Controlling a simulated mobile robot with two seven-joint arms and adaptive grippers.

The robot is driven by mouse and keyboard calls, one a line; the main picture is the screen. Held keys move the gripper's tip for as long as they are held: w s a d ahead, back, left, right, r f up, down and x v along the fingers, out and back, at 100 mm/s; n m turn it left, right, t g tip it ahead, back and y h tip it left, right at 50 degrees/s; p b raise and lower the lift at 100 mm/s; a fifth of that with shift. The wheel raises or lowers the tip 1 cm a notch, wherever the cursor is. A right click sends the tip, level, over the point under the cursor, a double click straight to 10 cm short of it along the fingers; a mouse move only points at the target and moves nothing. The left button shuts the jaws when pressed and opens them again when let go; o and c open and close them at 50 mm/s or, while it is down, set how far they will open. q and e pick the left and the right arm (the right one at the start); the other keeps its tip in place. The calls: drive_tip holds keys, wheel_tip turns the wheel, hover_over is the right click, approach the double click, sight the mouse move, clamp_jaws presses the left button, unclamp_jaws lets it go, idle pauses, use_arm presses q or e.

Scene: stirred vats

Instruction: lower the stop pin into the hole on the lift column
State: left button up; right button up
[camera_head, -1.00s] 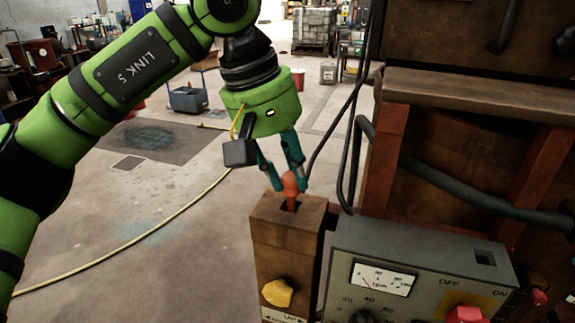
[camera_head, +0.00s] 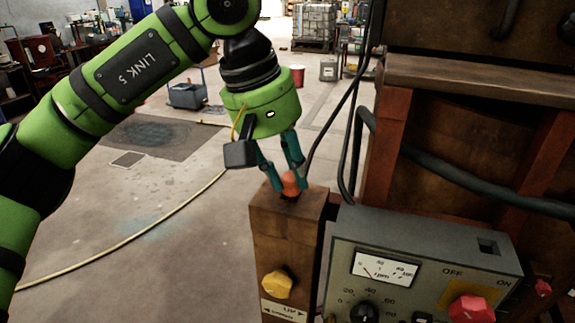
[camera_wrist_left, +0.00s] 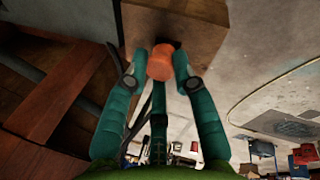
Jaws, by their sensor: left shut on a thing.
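The stop pin (camera_head: 290,184) has a rounded orange-red head and stands at the top of the brown lift column (camera_head: 285,240). Its shank does not show now; the head is close over the column's top, and I cannot tell whether it touches. My left gripper (camera_head: 287,180) is shut on the pin, coming down from above. In the left wrist view the pin's head (camera_wrist_left: 160,62) is between the fingertips, with the dark hole (camera_wrist_left: 172,44) partly showing behind it on the column's top (camera_wrist_left: 205,35). My right gripper is not in view.
A yellow knob (camera_head: 278,285) sits on the column's front. A grey control box (camera_head: 425,243) with a dial and a red knob stands to the right. Dark cables (camera_head: 350,150) hang close behind the gripper. Open floor (camera_head: 180,215) with a yellow hose lies left.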

use_arm(q)
drive_tip(key=shift+f, duration=0.25)
drive_tip(key=o, duration=1)
drive_tip(key=v, duration=1.2)
drive_tip(key=shift+s, duration=0.1)
